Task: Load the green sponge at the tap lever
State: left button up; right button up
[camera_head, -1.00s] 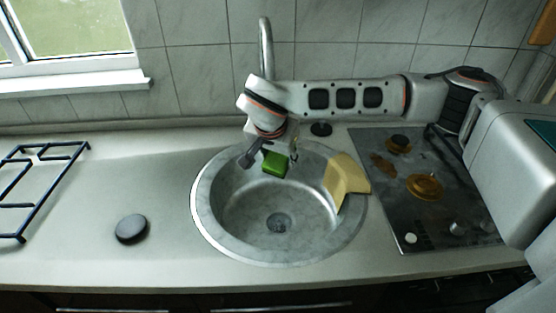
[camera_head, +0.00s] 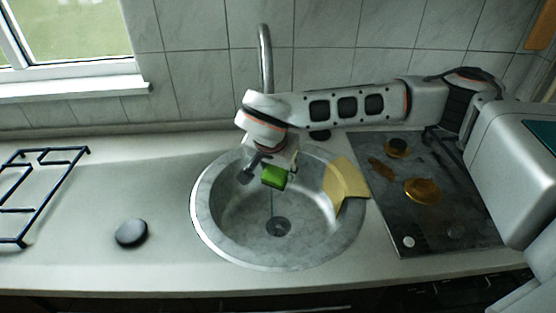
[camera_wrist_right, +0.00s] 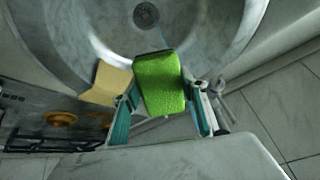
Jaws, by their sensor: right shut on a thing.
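My right gripper (camera_head: 271,168) hangs over the back of the sink, its arm coming in from the right. It is shut on the green sponge (camera_head: 273,177). In the right wrist view the sponge (camera_wrist_right: 160,80) sits between the two teal finger pads of the gripper (camera_wrist_right: 160,93), with the basin beyond it. The tap spout (camera_head: 265,55) rises behind my wrist; its base and lever are hidden in the head view. A grey metal piece (camera_wrist_right: 217,86) shows beside the right finger in the wrist view; I cannot tell whether it is the lever. My left gripper is not in view.
The round sink (camera_head: 203,215) has a yellow cloth (camera_head: 345,178) over its right rim. A thin bluish line, like water, runs below the sponge toward the drain. A stained hob (camera_head: 440,215) is at right, a black disc (camera_head: 131,232) and pan grate (camera_head: 38,190) at left.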

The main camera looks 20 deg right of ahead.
aim_at(279, 186)
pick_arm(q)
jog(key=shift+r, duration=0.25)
pick_arm(e)
jog(key=shift+s+a, duration=0.25)
jog(key=shift+s, duration=0.6)
jog(key=shift+s+a, duration=0.2)
jog(key=shift+s, duration=0.65)
jog(key=shift+s+a, duration=0.25)
jog(key=shift+s, duration=0.6)
jog(key=shift+r, duration=0.1)
jog(key=shift+s+a+r+p, duration=0.25)
jog(key=shift+s+r+p, duration=0.45)
jog(key=shift+s, duration=0.1)
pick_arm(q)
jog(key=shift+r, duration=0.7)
pick_arm(e)
jog(key=shift+s+a+r, duration=0.25)
jog(key=shift+s+r, duration=0.35)
jog(key=shift+s, duration=0.2)
jog(key=shift+s+a+r, duration=0.2)
jog(key=shift+s+r, duration=0.4)
jog(key=shift+s, duration=0.2)
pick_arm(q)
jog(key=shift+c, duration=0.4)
